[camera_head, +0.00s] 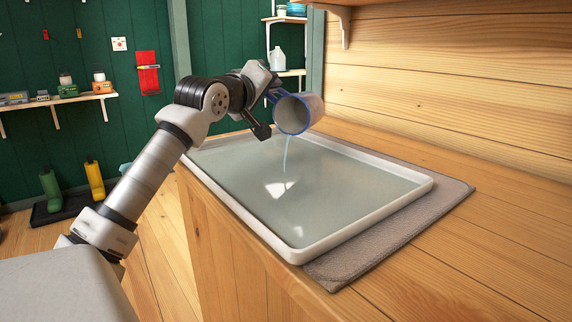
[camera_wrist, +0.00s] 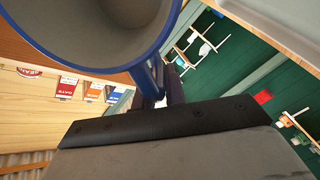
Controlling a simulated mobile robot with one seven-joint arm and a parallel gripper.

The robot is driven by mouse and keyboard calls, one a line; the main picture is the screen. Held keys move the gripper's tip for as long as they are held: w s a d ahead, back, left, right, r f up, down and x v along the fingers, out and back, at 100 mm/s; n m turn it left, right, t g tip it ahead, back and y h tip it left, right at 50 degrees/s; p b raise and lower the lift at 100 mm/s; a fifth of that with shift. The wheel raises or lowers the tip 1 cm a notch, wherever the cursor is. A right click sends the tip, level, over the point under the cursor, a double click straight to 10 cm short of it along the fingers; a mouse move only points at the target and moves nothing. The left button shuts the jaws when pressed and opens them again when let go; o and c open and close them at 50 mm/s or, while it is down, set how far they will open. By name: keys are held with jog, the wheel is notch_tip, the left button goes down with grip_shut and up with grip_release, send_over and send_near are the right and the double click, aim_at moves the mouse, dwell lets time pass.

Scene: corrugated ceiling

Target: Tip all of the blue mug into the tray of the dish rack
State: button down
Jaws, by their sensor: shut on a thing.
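The blue mug (camera_head: 297,111), pale with a blue rim and handle, is held tilted above the tray in the head view. A thin pale-blue stream falls from its rim into the tray (camera_head: 409,189). The tray is white and shallow and holds a layer of pale liquid. My gripper (camera_head: 271,96) is shut on the mug's handle, at the mug's left side. In the wrist view the mug (camera_wrist: 88,58) fills the upper left, its inside visible, with the handle (camera_wrist: 157,78) running down toward my gripper (camera_wrist: 160,100). The fingertips are partly hidden. No separate dish rack is distinguishable.
The tray lies on a grey mat (camera_head: 345,266) on a wooden counter (camera_head: 500,235). A wooden wall (camera_head: 440,65) stands close behind the counter. Shelves (camera_head: 60,101) and boots (camera_head: 50,190) are far off at the left. The counter's right side is clear.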

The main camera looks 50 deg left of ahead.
jog(key=shift+s+d+r+t+b, duration=0.2)
jog(key=shift+s+t+b, duration=0.25)
jog(key=shift+b, duration=0.55)
